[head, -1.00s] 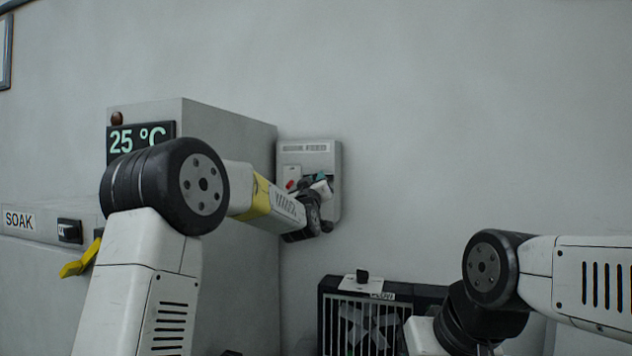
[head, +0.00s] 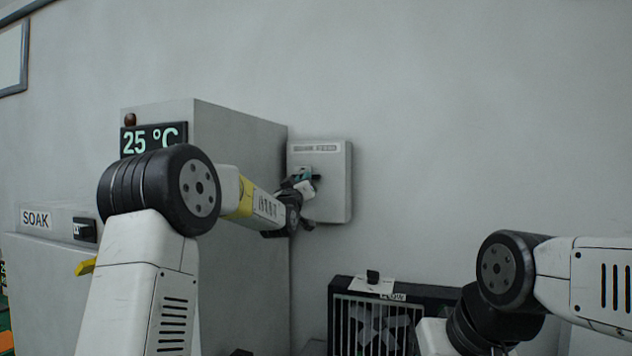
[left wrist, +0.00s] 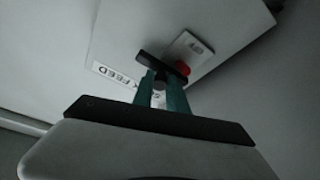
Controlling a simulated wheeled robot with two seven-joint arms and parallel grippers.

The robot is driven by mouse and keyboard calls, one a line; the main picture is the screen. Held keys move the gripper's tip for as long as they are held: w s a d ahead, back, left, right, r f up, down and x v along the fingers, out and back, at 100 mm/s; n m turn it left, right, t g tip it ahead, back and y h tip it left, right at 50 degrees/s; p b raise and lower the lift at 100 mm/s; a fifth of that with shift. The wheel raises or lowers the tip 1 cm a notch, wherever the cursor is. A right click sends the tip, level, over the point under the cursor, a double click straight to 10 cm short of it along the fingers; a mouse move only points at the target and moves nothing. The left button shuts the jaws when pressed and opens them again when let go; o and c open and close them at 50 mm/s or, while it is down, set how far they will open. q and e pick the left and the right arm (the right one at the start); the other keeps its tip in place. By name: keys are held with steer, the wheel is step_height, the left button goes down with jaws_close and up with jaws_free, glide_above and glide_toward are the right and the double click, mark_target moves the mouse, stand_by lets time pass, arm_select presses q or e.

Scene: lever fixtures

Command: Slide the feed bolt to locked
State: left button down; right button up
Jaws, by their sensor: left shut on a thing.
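The feed bolt's fixture is a pale box (head: 338,200) on the wall right of the grey cabinet. My left gripper (head: 303,178), with teal fingers, is at the left part of its face. In the left wrist view, the gripper (left wrist: 160,88) is shut on the feed bolt's dark knob (left wrist: 160,80). A dark bar (left wrist: 163,63) crosses just beyond the fingertips. A small white plate (left wrist: 193,47) and a red spot (left wrist: 183,68) show beside it. The fingers partly hide the bolt. My right arm shows at the lower right, but its gripper is out of view.
The grey cabinet (head: 240,160) with a 25 °C display (head: 154,139) and a SOAK label (head: 36,218) stands close on the left. A black grilled unit (head: 375,322) stands below the fixture. The wall to the right is bare.

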arm_select(q)
steer(key=shift+a+r, duration=0.1)
steer(key=shift+a, duration=0.2)
steer(key=c, duration=1.3)
jaws_free()
steer(key=v, duration=0.7)
steer(key=shift+s, duration=0.35)
steer(key=shift+s, duration=0.1)
